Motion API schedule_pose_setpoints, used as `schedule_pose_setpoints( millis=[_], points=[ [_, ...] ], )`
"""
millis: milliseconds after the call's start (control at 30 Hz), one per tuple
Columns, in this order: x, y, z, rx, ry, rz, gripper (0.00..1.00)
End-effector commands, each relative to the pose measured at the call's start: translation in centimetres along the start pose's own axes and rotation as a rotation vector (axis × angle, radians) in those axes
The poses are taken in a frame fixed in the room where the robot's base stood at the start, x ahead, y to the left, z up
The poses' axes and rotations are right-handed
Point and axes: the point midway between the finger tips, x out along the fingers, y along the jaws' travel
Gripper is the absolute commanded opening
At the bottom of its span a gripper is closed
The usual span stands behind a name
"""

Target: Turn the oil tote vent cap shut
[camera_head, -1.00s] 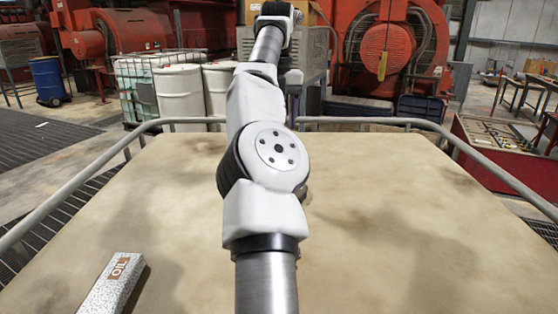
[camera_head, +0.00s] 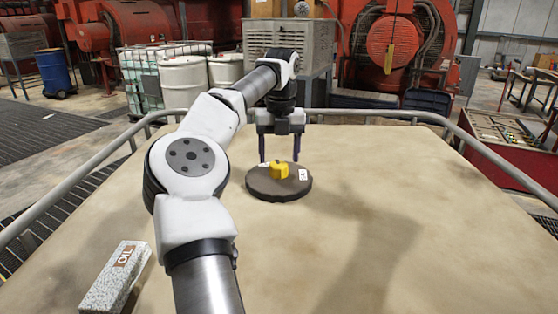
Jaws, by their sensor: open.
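The vent cap is a yellow knob (camera_head: 278,170) in the middle of a dark round disc (camera_head: 262,188) on the beige top. Small white labels sit on the disc on either side of the knob. My gripper (camera_head: 280,160) points down over the far side of the disc. Its two dark fingers are spread apart, with nothing between them that I can make out. They appear just behind or above the knob; whether they touch the disc is unclear. A speckled block marked OIL (camera_head: 117,277) lies at the lower left.
A grey rail (camera_head: 400,114) runs around the beige top (camera_head: 430,230). The top is clear to the right of the disc. White drums (camera_head: 186,84), a blue barrel (camera_head: 54,74) and red machinery stand beyond the rail.

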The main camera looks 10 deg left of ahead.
Motion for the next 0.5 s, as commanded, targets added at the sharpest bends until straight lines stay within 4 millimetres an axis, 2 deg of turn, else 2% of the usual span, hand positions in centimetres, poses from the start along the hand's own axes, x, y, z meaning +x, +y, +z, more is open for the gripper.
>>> schedule_pose_setpoints(
  millis=[200, 500],
  points=[
    [2.1, 0.0, 0.0, 0.0, 0.001, 0.001, 0.64],
    [2.5, 0.0, 0.0, -0.001, 0.0, 0.0, 0.64]
  ],
)
